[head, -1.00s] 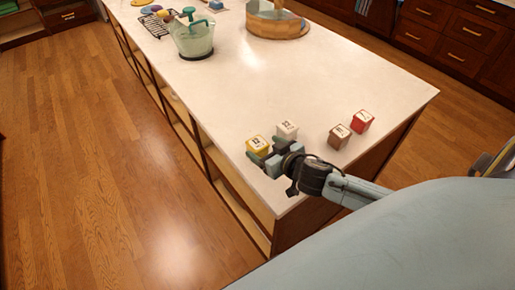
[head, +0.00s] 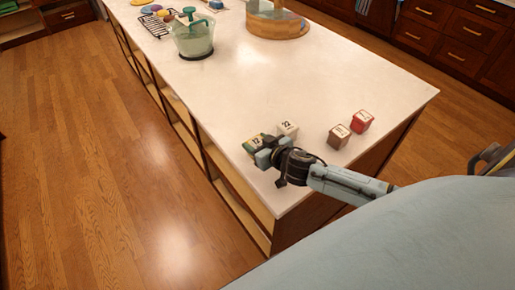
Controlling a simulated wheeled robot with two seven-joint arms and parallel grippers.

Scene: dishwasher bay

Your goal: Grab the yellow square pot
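The yellow square pot (head: 252,141) is near the left front corner of the white countertop, its numbered top partly visible. My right gripper (head: 264,151) is right at it, coming from the lower right, and hides much of its near side. The fingers overlap the pot in the picture; whether they are closed on it cannot be told. My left gripper is not in view.
A white square pot (head: 288,130) stands close behind and right of the gripper. A brown pot (head: 338,136) and a red pot (head: 361,121) stand further right. The countertop (head: 290,75) is clear behind them; a green vessel (head: 194,40) stands far back.

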